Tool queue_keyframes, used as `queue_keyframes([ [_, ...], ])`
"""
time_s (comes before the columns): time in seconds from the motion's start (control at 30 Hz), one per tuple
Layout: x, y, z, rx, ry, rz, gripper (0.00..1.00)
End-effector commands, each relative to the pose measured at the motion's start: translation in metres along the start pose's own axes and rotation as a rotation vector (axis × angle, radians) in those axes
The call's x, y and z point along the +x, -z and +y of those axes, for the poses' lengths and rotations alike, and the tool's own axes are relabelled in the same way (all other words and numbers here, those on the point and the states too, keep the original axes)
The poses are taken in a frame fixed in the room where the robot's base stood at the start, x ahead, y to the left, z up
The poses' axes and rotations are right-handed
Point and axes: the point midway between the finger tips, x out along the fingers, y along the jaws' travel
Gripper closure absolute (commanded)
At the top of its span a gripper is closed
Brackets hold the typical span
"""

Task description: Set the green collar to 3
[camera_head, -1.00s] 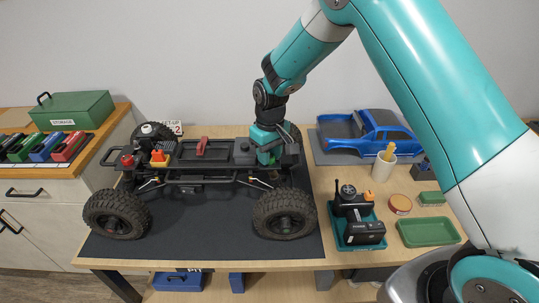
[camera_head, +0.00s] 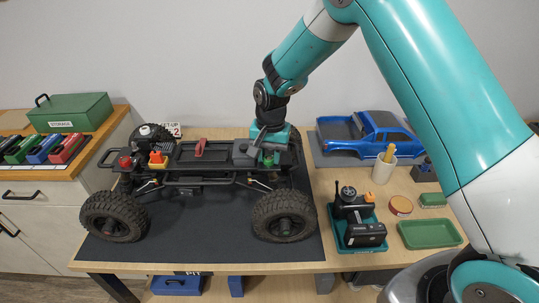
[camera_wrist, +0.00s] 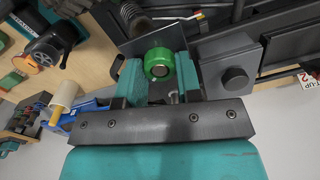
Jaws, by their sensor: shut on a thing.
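The green collar (camera_wrist: 159,63) shows in the wrist view as a short ring with a pale mark on it, between the two teal fingers of my gripper (camera_wrist: 160,75). The fingers are shut on its sides. No setting number on it is readable. In the head view the collar (camera_head: 268,159) shows as a small green patch at the right end of the crawler chassis (camera_head: 205,176), just below my gripper (camera_head: 267,146). The chassis stands on its wheels. Part of the collar is hidden by the fingers.
The chassis stands on a dark mat (camera_head: 200,246). A card with a 2 (camera_head: 172,130) stands behind it. A blue truck body (camera_head: 368,134), a cup (camera_head: 384,168), a teal tray (camera_head: 345,243) and a green tray (camera_head: 430,233) lie to the right.

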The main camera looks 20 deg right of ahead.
Motion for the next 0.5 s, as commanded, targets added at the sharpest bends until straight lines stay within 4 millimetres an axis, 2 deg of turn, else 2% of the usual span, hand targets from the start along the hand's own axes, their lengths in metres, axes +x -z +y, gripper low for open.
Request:
queue_keyframes([
  [0.2, 0.001, -0.0004, 0.0005, 0.106, -0.001, 0.002, 0.91],
  [0.5, 0.0009, -0.0006, 0.0007, 0.167, -0.001, 0.003, 0.91],
])
